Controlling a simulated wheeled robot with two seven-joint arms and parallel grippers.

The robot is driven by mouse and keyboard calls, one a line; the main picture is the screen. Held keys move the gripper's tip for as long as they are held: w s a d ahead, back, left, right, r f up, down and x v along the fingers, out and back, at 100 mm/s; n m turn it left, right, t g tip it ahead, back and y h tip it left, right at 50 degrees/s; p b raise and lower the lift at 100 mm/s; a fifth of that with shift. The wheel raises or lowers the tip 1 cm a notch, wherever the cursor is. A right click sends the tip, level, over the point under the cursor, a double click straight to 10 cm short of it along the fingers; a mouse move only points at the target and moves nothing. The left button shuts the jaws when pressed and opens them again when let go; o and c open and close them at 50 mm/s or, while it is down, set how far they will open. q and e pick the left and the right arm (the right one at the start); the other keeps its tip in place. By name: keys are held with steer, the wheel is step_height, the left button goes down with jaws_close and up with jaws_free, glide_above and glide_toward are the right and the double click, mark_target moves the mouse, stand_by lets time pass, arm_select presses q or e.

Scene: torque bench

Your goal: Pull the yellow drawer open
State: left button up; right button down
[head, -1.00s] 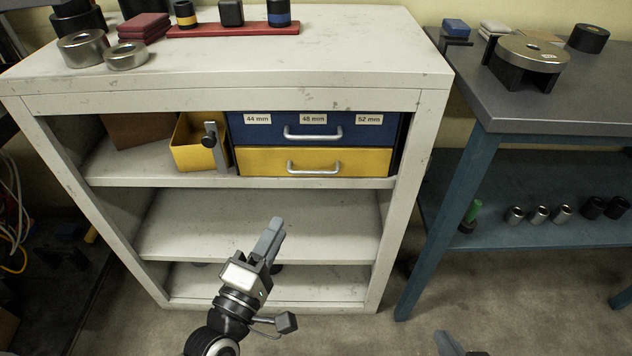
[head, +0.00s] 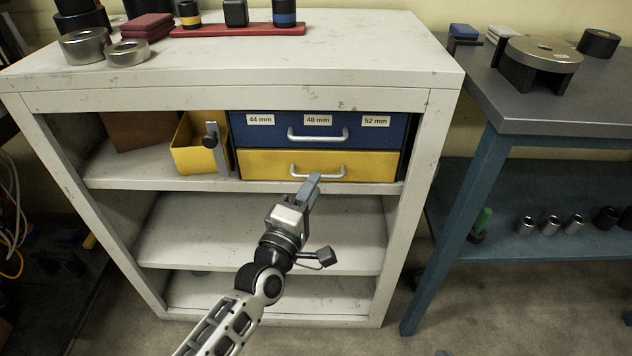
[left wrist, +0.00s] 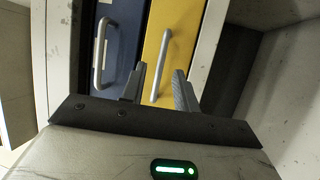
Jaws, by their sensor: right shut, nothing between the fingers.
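The yellow drawer (head: 262,164) is shut in the cabinet, below a blue drawer (head: 262,130). Its silver bar handle (head: 318,168) runs level across its front. My left gripper (head: 312,179) is at the lower edge of this handle. In the left wrist view the left gripper's fingers (left wrist: 160,88) are apart. The yellow drawer (left wrist: 181,50) is ahead, and its handle (left wrist: 164,58) shows between the fingers. I cannot tell whether they touch it. Only a small tip of my right gripper (head: 443,352) shows at the bottom edge; it is shut and empty.
The white cabinet (head: 250,80) frames the drawers, with shelf boards below. A yellow bin (head: 190,160) and a grey upright piece (head: 216,150) stand left of the drawers. A blue workbench (head: 455,225) stands to the right. The floor in front is free.

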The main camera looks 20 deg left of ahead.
arm_select(q)
steer(key=x, duration=0.2)
steer(key=shift+w, duration=0.3)
jaws_close()
steer(key=shift+d, duration=0.1)
